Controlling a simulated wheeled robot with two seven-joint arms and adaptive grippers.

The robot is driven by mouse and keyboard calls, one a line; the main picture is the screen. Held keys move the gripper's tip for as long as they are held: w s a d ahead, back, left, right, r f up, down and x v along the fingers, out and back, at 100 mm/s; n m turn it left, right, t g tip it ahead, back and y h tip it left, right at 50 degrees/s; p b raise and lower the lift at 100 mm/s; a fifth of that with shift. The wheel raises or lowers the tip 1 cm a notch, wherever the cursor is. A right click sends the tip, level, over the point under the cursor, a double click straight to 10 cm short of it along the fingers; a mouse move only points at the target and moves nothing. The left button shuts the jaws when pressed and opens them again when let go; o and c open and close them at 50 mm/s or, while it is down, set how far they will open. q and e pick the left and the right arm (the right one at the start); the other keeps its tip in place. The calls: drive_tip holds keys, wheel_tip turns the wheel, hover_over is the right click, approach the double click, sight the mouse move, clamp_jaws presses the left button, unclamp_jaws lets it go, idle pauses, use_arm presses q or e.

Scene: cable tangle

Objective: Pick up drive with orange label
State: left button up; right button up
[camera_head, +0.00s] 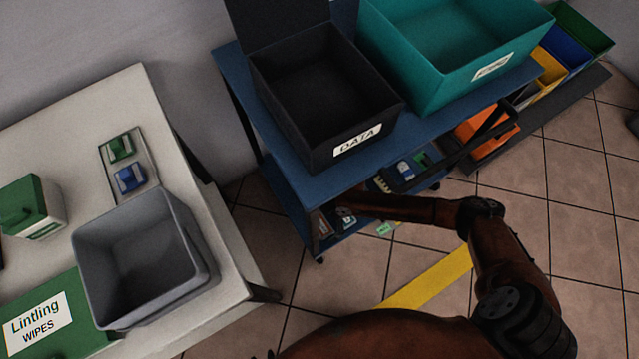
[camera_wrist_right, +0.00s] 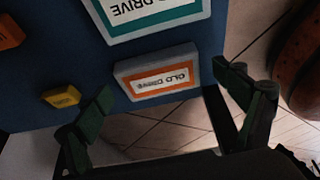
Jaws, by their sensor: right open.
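My right gripper (camera_wrist_right: 163,82) is open, with one finger on each side of the drive and space between. Neither finger visibly grips it. In the head view, my right arm reaches in from the lower right to the lower shelf of the blue cart (camera_head: 228,62), and the gripper's fingertips are hard to make out there. My left gripper is not in view.
A larger drive with a teal label (camera_wrist_right: 150,12) lies beside the orange-label one. A yellow piece (camera_wrist_right: 62,96) and an orange piece (camera_wrist_right: 9,32) are to its left. A black DATA bin (camera_head: 358,141) and a teal bin (camera_head: 440,85) stand on the cart's top above my arm.

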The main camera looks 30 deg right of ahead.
drive_tip(key=shift+r, duration=0.1)
drive_tip(key=c, duration=1.3)
